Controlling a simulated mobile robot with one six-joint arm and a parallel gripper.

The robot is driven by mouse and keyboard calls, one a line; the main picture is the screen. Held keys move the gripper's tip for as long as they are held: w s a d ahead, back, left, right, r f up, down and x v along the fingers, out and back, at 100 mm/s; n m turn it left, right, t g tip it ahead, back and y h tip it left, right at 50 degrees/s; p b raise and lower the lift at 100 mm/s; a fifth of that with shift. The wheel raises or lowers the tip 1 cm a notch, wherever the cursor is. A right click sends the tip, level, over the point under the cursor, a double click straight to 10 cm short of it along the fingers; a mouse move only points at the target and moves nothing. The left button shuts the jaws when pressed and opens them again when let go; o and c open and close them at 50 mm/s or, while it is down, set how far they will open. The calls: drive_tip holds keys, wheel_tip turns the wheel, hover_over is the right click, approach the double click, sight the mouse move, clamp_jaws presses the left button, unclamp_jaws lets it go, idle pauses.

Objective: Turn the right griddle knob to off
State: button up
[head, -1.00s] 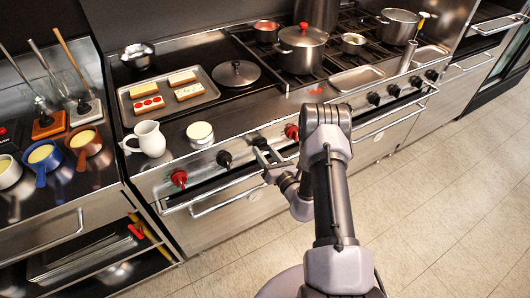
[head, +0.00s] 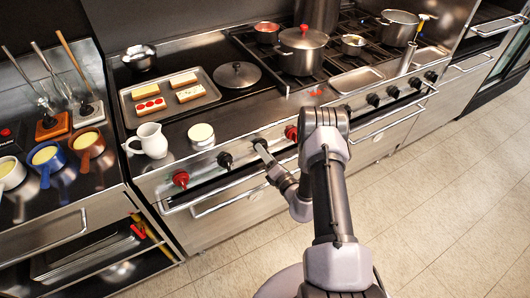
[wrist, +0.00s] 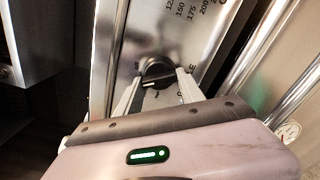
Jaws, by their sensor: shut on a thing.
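The black griddle knob (wrist: 157,70) sits on the steel front panel, with a printed temperature scale beside it in the wrist view. A light pointer line shows on its face. My gripper (wrist: 159,78) has one finger on each side of this knob and is shut on it. In the head view my gripper (head: 260,145) reaches the panel between another black knob (head: 225,160) and a red knob (head: 291,132). The held knob is mostly hidden there by the gripper.
A handrail (head: 230,198) runs along the range front below the knobs. A white jug (head: 150,139) and a tray (head: 208,92) of sandwiches stand on top. A second red knob (head: 180,180) is at the left. The floor in front is clear.

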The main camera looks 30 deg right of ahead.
drive_tip(key=m+p, duration=0.1)
drive_tip(key=m, duration=0.4)
drive_tip(key=shift+r+m, duration=0.1)
drive_tip(key=shift+m, duration=0.6)
drive_tip(key=o, duration=1.3)
drive_tip(key=s+p, duration=0.1)
drive_tip(key=s, duration=0.4)
drive_tip(key=s+p, duration=0.1)
drive_tip(key=s, duration=0.5)
drive_tip(key=s+p, duration=0.1)
drive_tip(key=s, duration=0.5)
drive_tip(key=shift+s+d+p, duration=0.2)
drive_tip(key=shift+d+p, duration=0.05)
drive_tip(key=shift+p, duration=0.05)
